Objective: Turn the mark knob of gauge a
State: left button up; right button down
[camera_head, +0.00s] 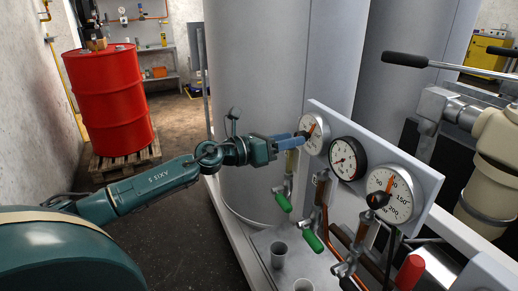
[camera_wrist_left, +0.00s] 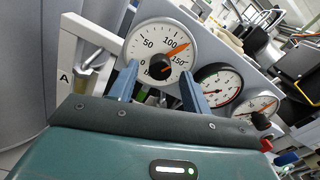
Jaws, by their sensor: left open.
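Gauge a (camera_head: 319,141) is the leftmost of three round gauges on the grey panel. It has a white dial and an orange pointer. In the left wrist view the gauge (camera_wrist_left: 143,46) is near the letter A, its pointer leaning up and right between 100 and 150. Its black mark knob (camera_wrist_left: 160,68) sits at the dial's centre. My left gripper (camera_head: 302,136) is in front of this gauge. Its open blue fingers appear on either side of the knob in the wrist view; I cannot tell if they touch it. My right gripper is not in view.
A black-rimmed gauge (camera_head: 347,158) and another white gauge (camera_head: 391,193) are to the right. A red drum (camera_head: 110,100) stands on a pallet at the back left. Tall grey cylinders (camera_head: 258,80) rise behind the panel.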

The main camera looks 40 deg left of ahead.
pick_arm(q)
jog(key=b+v, duration=0.3)
jog(key=v, duration=0.7)
jog(key=shift+s+a, duration=0.15)
jog(key=shift+s, duration=0.1)
dwell(0.3)
